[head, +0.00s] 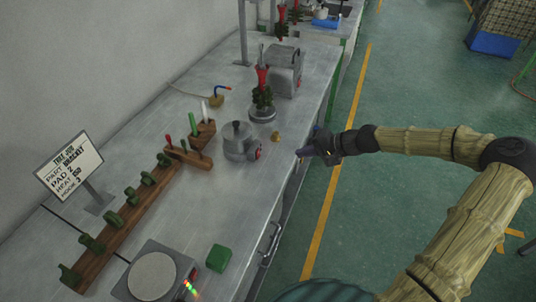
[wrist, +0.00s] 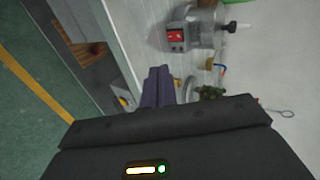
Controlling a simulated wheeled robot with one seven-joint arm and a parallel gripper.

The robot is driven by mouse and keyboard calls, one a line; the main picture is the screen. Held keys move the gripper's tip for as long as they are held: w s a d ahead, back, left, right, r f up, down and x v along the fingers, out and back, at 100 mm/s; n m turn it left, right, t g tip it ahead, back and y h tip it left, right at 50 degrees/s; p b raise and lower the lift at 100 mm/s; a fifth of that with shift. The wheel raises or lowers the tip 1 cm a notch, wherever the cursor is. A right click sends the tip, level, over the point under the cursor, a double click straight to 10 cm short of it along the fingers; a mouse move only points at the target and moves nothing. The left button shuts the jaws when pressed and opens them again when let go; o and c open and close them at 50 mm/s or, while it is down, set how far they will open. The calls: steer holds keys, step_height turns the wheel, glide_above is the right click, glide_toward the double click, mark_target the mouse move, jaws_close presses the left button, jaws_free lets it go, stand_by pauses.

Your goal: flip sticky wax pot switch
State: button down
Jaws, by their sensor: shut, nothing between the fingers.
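The sticky wax pot (head: 238,142) is a grey metal pot with a lid, standing on the bench near its right edge. Its red switch (head: 258,152) is on the side facing my gripper. In the wrist view the pot (wrist: 205,30) lies sideways at the top, with the red switch (wrist: 176,36) in a grey housing. The switch's on or off position is too small to tell. My gripper (head: 304,153) is to the right of the pot, near the bench edge and apart from the switch. Its dark fingers (wrist: 158,84) are shut and empty.
A small brass cone (head: 276,137) stands between the pot and the bench edge. Wooden tool blocks (head: 190,155) are left of the pot. A red-and-green wax tree (head: 263,92) stands behind it.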

steer(key=shift+a, duration=0.1)
steer(key=p, duration=0.1)
glide_toward(259, 154)
steer(key=f, duration=0.2)
steer(key=a+f, duration=0.1)
steer(key=f, duration=0.1)
steer(key=shift+w, duration=0.2)
steer(key=a, duration=0.1)
steer(key=a+p, duration=0.1)
steer(key=w+a, duration=0.1)
steer(key=shift+a+f, duration=0.15)
steer(key=shift+f, duration=0.15)
steer(key=shift+w+a+f, duration=0.15)
steer(key=shift+a, duration=0.05)
steer(key=shift+a, duration=0.15)
steer(key=shift+r+p, duration=0.5)
steer(key=shift+r, duration=0.3)
